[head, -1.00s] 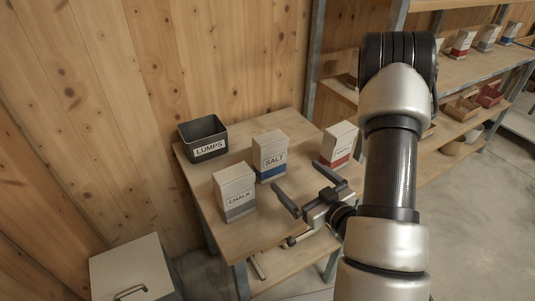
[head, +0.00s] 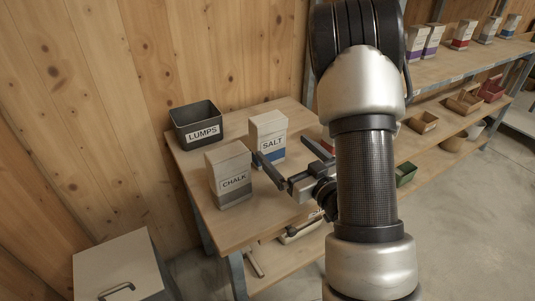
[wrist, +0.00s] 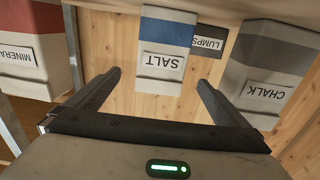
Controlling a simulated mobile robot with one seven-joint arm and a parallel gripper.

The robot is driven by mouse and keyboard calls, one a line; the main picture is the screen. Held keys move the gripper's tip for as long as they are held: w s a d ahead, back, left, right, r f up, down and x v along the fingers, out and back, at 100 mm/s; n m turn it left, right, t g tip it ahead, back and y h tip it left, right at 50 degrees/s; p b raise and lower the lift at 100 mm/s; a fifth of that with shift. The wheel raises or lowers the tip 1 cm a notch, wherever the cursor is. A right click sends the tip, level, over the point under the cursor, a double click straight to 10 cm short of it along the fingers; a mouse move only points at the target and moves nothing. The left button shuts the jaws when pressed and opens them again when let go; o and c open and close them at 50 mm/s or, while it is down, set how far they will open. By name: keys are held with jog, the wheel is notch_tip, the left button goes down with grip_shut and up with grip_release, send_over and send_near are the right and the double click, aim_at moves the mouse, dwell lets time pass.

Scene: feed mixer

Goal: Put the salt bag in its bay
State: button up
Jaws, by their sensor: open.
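The salt bag (head: 268,138), white with a blue band, stands upright on the wooden table (head: 253,222). My gripper (head: 286,151) is open and empty, its fingers pointing toward the salt bag from the front right. In the wrist view, which is upside down, the salt bag (wrist: 167,45) shows ahead, between the two finger lines. I cannot tell from the frames whether a finger touches it. The chalk bag (head: 229,175), with a grey band, stands close to its left. The salt bag's bay cannot be made out.
A dark bin labelled LUMPS (head: 196,124) stands at the table's back left. A red-banded mineral bag (wrist: 32,50) is mostly hidden behind my arm in the head view. A shelf (head: 455,68) at the right holds several bags above and small boxes below. A pale lidded box (head: 118,268) stands lower left.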

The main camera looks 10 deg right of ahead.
aim_at(273, 138)
jog(key=x, duration=0.4)
jog(key=shift+w+a, duration=0.15)
jog(key=x, duration=0.5)
jog(key=shift+w+a+f, duration=0.1)
jog(key=shift+w+f, duration=0.1)
jog(key=shift+w, duration=0.05)
jog(key=c, duration=1.7)
jog(key=shift+r, duration=0.2)
jog(key=shift+c, duration=1.2)
